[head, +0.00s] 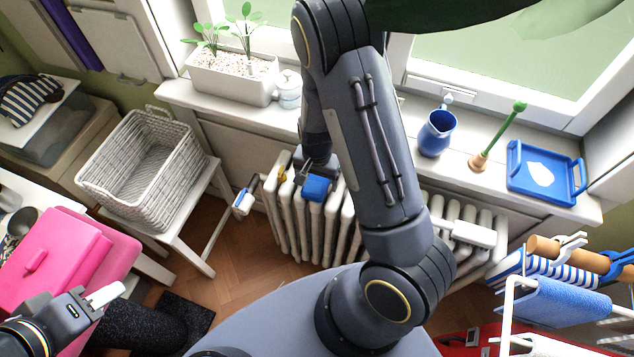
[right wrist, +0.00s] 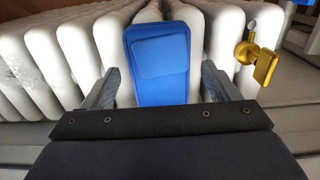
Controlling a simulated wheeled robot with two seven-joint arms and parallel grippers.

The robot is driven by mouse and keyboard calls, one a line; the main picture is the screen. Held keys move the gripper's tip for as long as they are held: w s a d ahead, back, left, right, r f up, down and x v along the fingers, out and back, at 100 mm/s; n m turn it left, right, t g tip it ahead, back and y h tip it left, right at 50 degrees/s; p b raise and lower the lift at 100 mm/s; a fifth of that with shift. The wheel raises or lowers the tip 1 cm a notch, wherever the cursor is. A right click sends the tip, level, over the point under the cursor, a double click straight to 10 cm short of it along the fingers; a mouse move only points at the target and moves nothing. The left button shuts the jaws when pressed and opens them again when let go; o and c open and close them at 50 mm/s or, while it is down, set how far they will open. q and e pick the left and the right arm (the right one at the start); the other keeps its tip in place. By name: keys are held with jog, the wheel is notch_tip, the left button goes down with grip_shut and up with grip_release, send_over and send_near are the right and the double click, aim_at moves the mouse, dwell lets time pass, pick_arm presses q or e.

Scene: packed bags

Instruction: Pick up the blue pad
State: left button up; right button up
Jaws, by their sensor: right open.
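The blue pad (head: 316,188) lies on the white ribbed radiator (head: 285,215) below the window sill. In the right wrist view the pad (right wrist: 160,52) is a blue rectangle with a smaller raised panel. My right gripper (head: 318,165) is over the radiator at the pad. In the right wrist view its two fingers (right wrist: 159,85) are open, one on each side of the pad, with gaps between. The near end of the pad is hidden by the gripper body. My left gripper (head: 104,296) is at the lower left beside a pink case; its jaw opening is unclear.
A yellow valve (right wrist: 258,60) stands right of the pad in the right wrist view. The sill holds a planter (head: 232,80), a blue jug (head: 437,133) and a blue tray (head: 541,196). A white basket (head: 145,170) sits left. My right arm covers the middle of the head view.

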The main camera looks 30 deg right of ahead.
jog(key=c, duration=1.1)
jog(key=shift+c, duration=0.2)
jog(key=shift+r, duration=0.15)
